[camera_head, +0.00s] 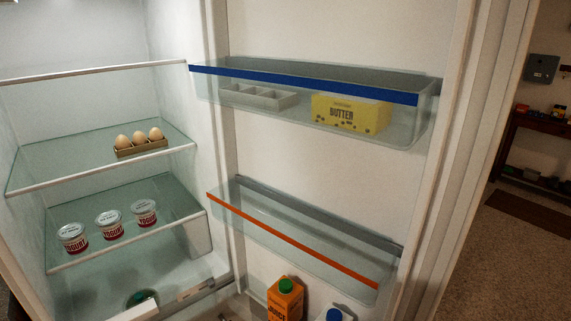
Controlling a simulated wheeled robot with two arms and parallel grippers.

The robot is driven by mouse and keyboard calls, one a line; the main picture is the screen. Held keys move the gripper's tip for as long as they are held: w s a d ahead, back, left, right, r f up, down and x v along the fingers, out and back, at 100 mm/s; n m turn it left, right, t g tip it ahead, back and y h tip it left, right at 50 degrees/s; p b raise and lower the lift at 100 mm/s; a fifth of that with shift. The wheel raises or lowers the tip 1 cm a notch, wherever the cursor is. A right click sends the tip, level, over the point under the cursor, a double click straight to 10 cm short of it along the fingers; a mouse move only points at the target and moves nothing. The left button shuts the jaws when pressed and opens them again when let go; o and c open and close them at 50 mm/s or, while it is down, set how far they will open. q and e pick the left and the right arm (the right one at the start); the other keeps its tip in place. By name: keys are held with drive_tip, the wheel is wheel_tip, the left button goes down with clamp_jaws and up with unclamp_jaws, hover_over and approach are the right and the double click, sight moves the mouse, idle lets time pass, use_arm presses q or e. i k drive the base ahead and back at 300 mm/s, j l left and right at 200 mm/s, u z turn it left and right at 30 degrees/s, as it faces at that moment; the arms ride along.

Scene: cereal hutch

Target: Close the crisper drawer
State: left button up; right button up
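What looks like the crisper drawer (195,290) is at the bottom left of the head view, under the lowest glass shelf. Only a pale upper edge with a greyish strip shows. The picture's bottom edge cuts it off, so I cannot tell how far it stands out. A dark green round thing (140,297) shows beside that edge, partly hidden by a small white piece. Neither of my grippers can be made out in this view.
The fridge door stands open at the right, with a blue-edged bin (300,80) holding butter (350,113), and an empty orange-edged bin (290,240). Juice (285,298) stands low in the door. Yogurt cups (109,224) and eggs (140,138) sit on glass shelves.

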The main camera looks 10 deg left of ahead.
sight(144, 312)
drive_tip(key=u, duration=1.3)
